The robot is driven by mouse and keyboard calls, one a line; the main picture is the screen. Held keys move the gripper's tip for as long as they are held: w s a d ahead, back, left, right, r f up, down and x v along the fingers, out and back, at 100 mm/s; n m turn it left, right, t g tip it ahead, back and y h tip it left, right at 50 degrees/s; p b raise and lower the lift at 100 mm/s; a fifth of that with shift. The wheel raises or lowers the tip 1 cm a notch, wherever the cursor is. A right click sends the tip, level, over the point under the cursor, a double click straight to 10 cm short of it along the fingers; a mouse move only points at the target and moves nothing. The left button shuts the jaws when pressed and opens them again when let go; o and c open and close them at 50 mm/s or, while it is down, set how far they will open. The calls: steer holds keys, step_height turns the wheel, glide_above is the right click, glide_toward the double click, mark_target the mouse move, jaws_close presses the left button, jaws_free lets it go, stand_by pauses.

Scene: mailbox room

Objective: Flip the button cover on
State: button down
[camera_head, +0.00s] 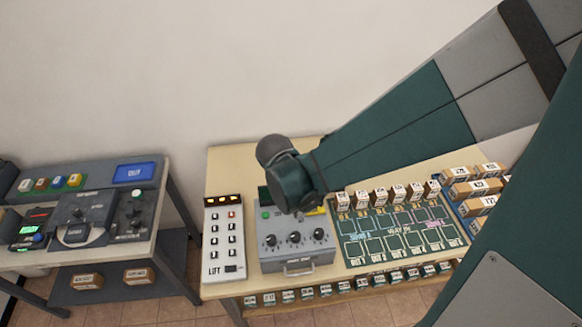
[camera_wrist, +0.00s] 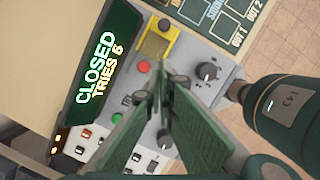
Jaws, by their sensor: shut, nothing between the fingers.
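The grey control box (camera_head: 297,253) stands on the table with three knobs and a front handle. In the wrist view its panel (camera_wrist: 188,68) shows a yellow-framed part (camera_wrist: 158,42), which looks like the button cover; I cannot tell whether it is raised. A sliver of yellow (camera_head: 317,211) shows beside my arm in the head view. A red button (camera_wrist: 143,66) and a screen (camera_wrist: 103,62) reading "CLOSED TRIES 5" are near it. My gripper (camera_wrist: 168,88) is shut and empty over the panel, apart from the yellow part. In the head view my arm hides the gripper.
A white LIFT keypad (camera_head: 224,240) stands left of the box. A green sorting board (camera_head: 400,232) with small boxes lies to the right. A second table at left carries a grey console (camera_head: 95,212). The wall behind is bare.

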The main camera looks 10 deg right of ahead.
mark_target(314, 211)
steer(key=shift+w+d+f, duration=0.15)
steer(key=shift+d+f, duration=0.1)
steer(key=shift+f, duration=0.1)
steer(key=shift+w+d+f, duration=0.25)
steer(key=shift+w+d, duration=0.15)
steer(key=shift+d, duration=0.35)
steer(key=shift+w+d+f, duration=0.2)
steer(key=shift+w+d, duration=0.15)
steer(key=shift+d, duration=0.4)
steer(key=shift+d, duration=0.1)
steer(key=shift+w+d+b, duration=0.15)
steer(key=shift+d+b, duration=0.25)
steer(key=shift+d, duration=0.45)
steer(key=shift+a, duration=0.1)
steer(key=shift+s+a+r, duration=0.15)
steer(key=shift+s+a, duration=0.15)
steer(key=shift+a, duration=0.25)
steer(key=shift+s+a+r, duration=0.15)
steer(key=shift+s+a, duration=0.15)
steer(key=shift+a, duration=0.25)
steer(key=shift+s+a+r, duration=0.15)
steer(key=shift+s+a, duration=0.1)
steer(key=shift+a, duration=0.3)
steer(key=p+v, duration=0.1)
steer(key=v, duration=0.9)
